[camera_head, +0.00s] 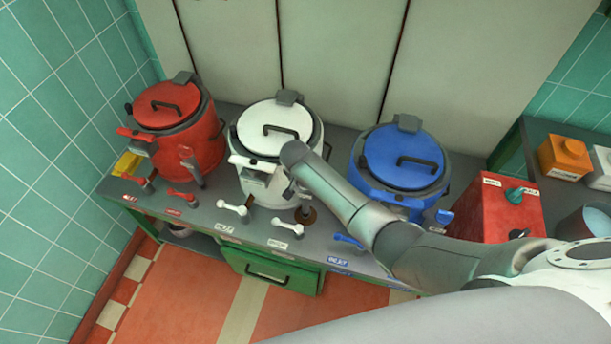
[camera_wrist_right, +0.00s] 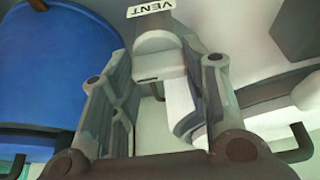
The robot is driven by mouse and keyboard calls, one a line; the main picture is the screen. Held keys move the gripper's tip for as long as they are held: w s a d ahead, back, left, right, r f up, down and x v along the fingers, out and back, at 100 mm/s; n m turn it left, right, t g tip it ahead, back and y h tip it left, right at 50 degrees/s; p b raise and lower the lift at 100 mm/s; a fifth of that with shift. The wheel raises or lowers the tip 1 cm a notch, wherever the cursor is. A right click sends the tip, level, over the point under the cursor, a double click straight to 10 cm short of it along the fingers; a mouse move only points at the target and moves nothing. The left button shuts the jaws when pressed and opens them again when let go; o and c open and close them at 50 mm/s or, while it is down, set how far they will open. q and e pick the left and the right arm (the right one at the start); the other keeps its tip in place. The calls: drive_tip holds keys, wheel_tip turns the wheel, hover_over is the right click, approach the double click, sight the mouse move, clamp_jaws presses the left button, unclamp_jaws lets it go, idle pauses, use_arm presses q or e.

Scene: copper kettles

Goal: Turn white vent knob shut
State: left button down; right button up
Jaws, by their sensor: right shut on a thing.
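The white kettle (camera_head: 262,190) with its lid stands between the red and blue kettles. A "VENT" label (camera_wrist_right: 150,8) lies just beyond the knob. The knob's exact turn angle is hard to tell. My left gripper is not in view.
The red kettle (camera_head: 196,135) stands left and the blue kettle (camera_head: 403,158) right, close to my right arm. White tap handles (camera_head: 233,207) stick out at the bench front. A red box (camera_head: 500,207) with a teal knob is further right.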

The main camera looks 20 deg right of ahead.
drive_tip(key=shift+w+r, duration=0.1)
idle(0.5)
drive_tip(key=o, duration=0.7)
drive_tip(key=shift+o, duration=0.2)
drive_tip(key=shift+r, duration=0.1)
drive_tip(key=v, duration=1.1)
drive_tip(key=shift+s+r, duration=0.25)
drive_tip(key=shift+r, duration=0.1)
drive_tip(key=shift+a, duration=0.15)
